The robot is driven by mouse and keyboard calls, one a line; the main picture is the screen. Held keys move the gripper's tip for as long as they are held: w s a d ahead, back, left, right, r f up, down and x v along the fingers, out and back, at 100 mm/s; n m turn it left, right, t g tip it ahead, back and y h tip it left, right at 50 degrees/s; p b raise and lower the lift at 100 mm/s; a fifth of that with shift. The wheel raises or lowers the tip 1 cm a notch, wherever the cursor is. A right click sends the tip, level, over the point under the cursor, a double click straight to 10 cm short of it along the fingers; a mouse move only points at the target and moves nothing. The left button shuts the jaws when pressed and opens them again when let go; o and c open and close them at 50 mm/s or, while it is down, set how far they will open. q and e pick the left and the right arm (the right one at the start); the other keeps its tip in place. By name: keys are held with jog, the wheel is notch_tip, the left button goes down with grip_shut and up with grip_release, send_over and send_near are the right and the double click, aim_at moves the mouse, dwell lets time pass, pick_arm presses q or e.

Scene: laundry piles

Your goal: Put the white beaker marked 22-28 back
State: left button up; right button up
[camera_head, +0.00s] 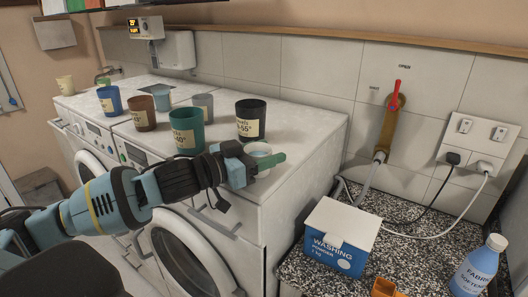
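A pale, whitish beaker (258,149) shows at the front right of the white machine tops, with mostly its rim in sight. My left gripper (266,162) is right in front of it, with a green finger across its side. The finger hides the beaker's lower part and any marking. I cannot tell whether the fingers are closed on it or whether it touches the top. A cream beaker (65,84) stands at the far left end, its marking too small to read. My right gripper is not in view.
Blue (110,103), brown (141,118), green (187,137), grey (204,107) and black (250,117) beakers stand on the machine tops. A washing powder box (338,240) and a softener bottle (477,268) stand on the speckled counter (400,250) at right.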

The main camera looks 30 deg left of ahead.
pick_arm(q)
jog(key=o, duration=0.4)
jog(key=shift+r, duration=0.15)
jog(key=shift+v, duration=0.75)
jog(key=v, duration=1)
jog(key=shift+s, duration=0.25)
jog(key=shift+a, duration=0.1)
dwell(0.4)
dwell(0.5)
